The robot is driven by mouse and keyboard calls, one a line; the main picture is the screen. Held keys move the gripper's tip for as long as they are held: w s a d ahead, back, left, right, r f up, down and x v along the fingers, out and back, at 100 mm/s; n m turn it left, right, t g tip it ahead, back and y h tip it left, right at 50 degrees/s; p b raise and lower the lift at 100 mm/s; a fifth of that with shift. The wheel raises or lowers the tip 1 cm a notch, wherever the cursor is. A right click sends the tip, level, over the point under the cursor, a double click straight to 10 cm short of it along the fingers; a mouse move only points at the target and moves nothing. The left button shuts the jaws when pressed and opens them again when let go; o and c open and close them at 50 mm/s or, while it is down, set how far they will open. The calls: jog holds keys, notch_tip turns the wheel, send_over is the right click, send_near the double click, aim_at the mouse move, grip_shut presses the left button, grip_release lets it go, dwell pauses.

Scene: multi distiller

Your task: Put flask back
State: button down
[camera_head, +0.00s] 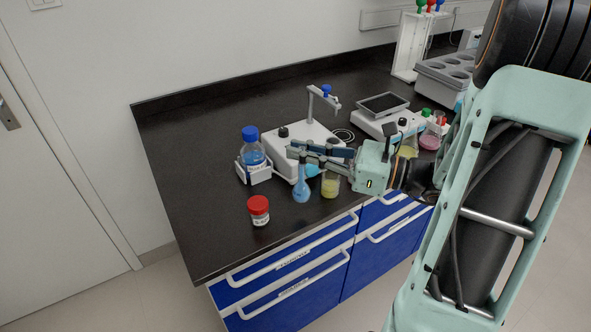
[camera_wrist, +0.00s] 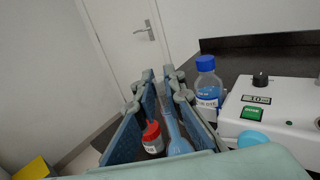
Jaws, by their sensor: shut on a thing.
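A flask with blue liquid, round body and slim neck (camera_head: 301,191), is near the middle of the bench, left of a yellow beaker. My gripper (camera_head: 299,151) reaches in from the right and is shut on the flask's neck. In the wrist view the blue flask (camera_wrist: 177,138) shows between the two fingers (camera_wrist: 165,88). The flask looks upright. I cannot tell whether its base touches the bench top. The fingers hide the top of its neck.
The yellow beaker (camera_head: 331,186) is close to the flask's right. A red-capped jar (camera_head: 258,211) stands front left. A blue-capped bottle (camera_head: 251,150) sits in a white holder behind left. A white stirrer device (camera_head: 288,141) is behind. The bench's left end (camera_head: 171,135) is clear.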

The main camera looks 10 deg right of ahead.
jog(key=shift+w+a+f, duration=0.45)
jog(key=shift+a+f, duration=0.05)
jog(key=shift+f, duration=0.25)
jog(key=shift+w+f+b, duration=0.1)
jog(key=shift+f+b, duration=0.35)
jog(key=shift+f, duration=1.2)
jog(key=shift+f, duration=0.15)
jog(key=c, duration=2)
grip_release()
jog(key=shift+d+r, duration=0.1)
jog(key=shift+r, duration=0.1)
jog(key=v, duration=1.1)
jog(key=shift+s+d, duration=0.25)
jog(key=shift+d, duration=0.05)
